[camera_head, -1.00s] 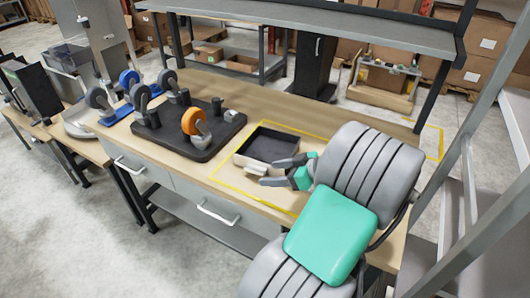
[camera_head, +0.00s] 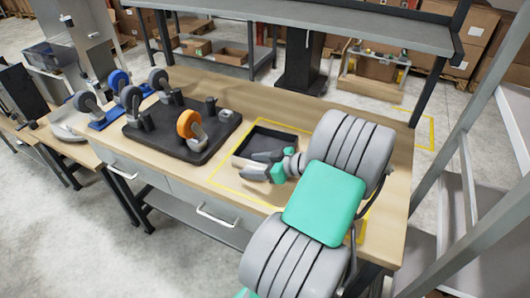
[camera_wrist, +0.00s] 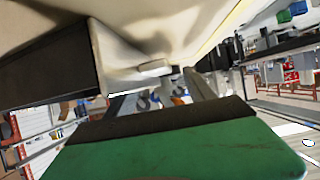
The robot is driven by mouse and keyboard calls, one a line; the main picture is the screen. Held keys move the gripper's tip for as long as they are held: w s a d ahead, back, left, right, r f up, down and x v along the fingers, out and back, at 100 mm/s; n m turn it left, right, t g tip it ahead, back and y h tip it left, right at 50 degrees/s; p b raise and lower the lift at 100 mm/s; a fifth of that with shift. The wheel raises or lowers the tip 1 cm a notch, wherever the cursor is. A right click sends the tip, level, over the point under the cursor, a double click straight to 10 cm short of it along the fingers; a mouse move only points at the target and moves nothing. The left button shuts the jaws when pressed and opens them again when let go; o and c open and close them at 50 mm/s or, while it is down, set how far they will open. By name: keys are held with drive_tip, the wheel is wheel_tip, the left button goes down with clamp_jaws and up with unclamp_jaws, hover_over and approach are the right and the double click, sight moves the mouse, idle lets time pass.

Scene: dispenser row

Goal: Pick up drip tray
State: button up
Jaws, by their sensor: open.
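The drip tray (camera_head: 279,136) is a shallow, dark, open box with a thin light rim. It sits inside a yellow outline on the wooden bench in the head view. My gripper (camera_head: 248,164) is open at the tray's front side, with its two grey fingers pointing left. The fingers cover the small pale handle that was visible on the tray's front. In the wrist view, a dark wall (camera_wrist: 45,70) fills the left, with a pale, blurred piece like a handle near the middle. I cannot tell whether the fingers touch the tray.
A black base plate (camera_head: 160,140) left of the tray holds an orange wheel (camera_head: 188,124) and dark posts. Blue-based caster wheels (camera_head: 98,118) stand further left. A grey shelf (camera_head: 330,28) spans above the bench's back. Bare bench top lies behind the tray.

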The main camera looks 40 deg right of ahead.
drive_tip(key=shift+w+a+f, duration=0.1)
drive_tip(key=shift+w+a, duration=0.05)
drive_tip(key=shift+w, duration=0.1)
clamp_jaws()
idle(0.5)
idle(0.8)
